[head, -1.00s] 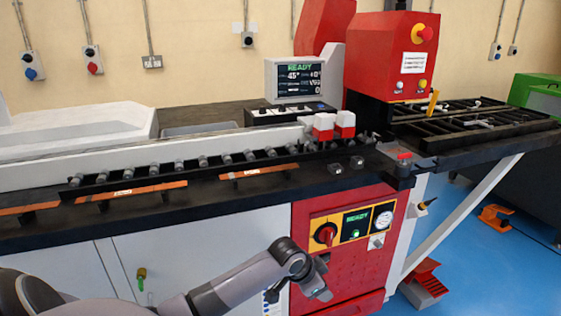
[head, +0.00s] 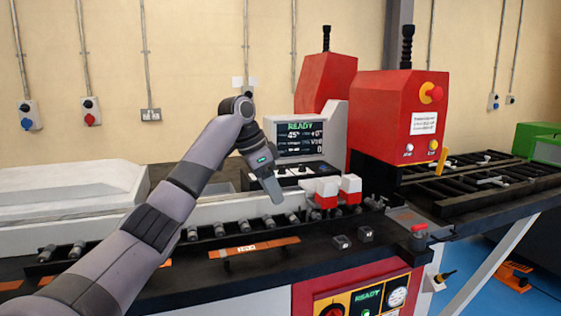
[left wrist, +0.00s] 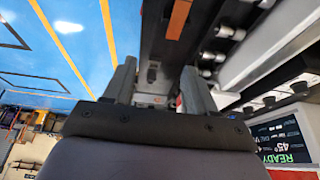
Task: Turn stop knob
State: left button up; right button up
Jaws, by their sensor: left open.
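A red mushroom knob on a yellow base (head: 431,93) sits on the upper front of the red machine head (head: 385,125). A red rotary knob (head: 332,310) on the yellow-framed lower panel is partly cut off by the bottom edge. I cannot tell from the pictures alone which is the stop knob. My left gripper (head: 275,190) points down above the roller rail, left of both knobs and apart from them. In the left wrist view its two fingers (left wrist: 160,85) are spread with nothing held between them. My right gripper is not in view.
A display reading READY (head: 301,138) stands behind my left gripper. Two red-and-white blocks (head: 338,192) are just to its right. A roller rail (head: 205,232) runs along the bench.

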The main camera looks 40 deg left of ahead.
aim_at(282, 170)
jog(key=i+j, duration=0.45)
jog(key=j, duration=0.15)
jog(key=i+j, duration=0.4)
jog(key=j, duration=0.15)
